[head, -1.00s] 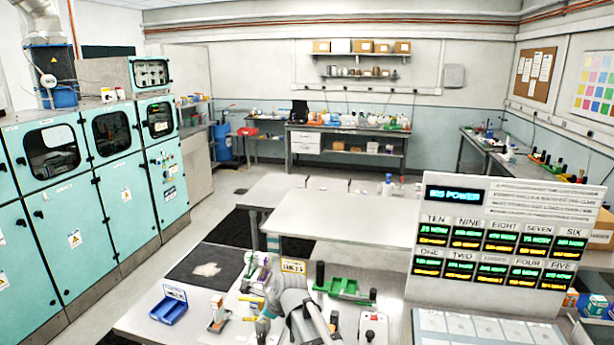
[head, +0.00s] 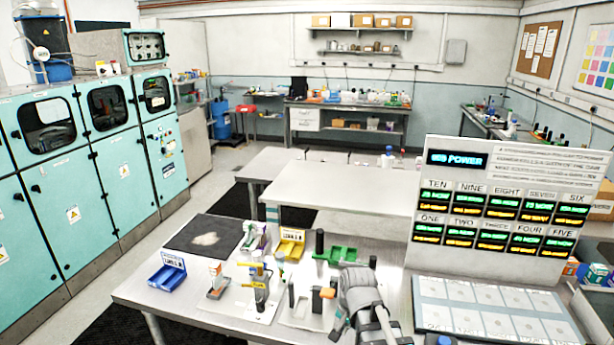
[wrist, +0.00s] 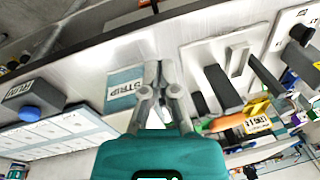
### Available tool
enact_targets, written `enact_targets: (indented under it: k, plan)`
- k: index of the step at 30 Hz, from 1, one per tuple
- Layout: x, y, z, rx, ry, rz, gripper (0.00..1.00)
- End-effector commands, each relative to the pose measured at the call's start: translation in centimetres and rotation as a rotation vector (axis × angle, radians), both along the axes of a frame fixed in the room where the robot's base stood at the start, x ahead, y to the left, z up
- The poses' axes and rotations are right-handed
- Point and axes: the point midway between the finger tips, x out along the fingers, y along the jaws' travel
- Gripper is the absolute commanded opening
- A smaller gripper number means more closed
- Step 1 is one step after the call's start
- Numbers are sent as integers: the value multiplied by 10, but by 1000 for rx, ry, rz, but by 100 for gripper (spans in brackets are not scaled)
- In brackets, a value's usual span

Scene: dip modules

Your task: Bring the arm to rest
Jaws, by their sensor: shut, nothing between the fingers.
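My gripper (wrist: 160,72) is shut and empty in the wrist view, its grey fingers ahead of a teal body. The fingers overlap the edge of a box labelled TRIP (wrist: 124,86); I cannot tell whether they touch it. In the head view my arm (head: 362,292) reaches in from the bottom over the front right of the metal bench (head: 190,305). The gripper's fingertips are not clear there.
A blue bin (head: 167,273), a yellow bin (head: 291,243) and a green tray (head: 343,254) stand on the bench, with black posts near my arm. A display board (head: 500,200) stands right. A RUN box (wrist: 30,105) with a blue button shows in the wrist view.

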Motion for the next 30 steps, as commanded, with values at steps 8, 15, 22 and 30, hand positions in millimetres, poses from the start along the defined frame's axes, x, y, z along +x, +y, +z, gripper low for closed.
enact_targets:
  k: [8, 15, 22, 30]
  plan:
    - [-39, -51, -19, -101, 48, 296, 0]
    - [-55, -72, -24, -135, 81, 437, 0]
    - [-57, -74, -24, -139, 85, 456, 0]
    - [-56, -73, -24, -137, 84, 454, 0]
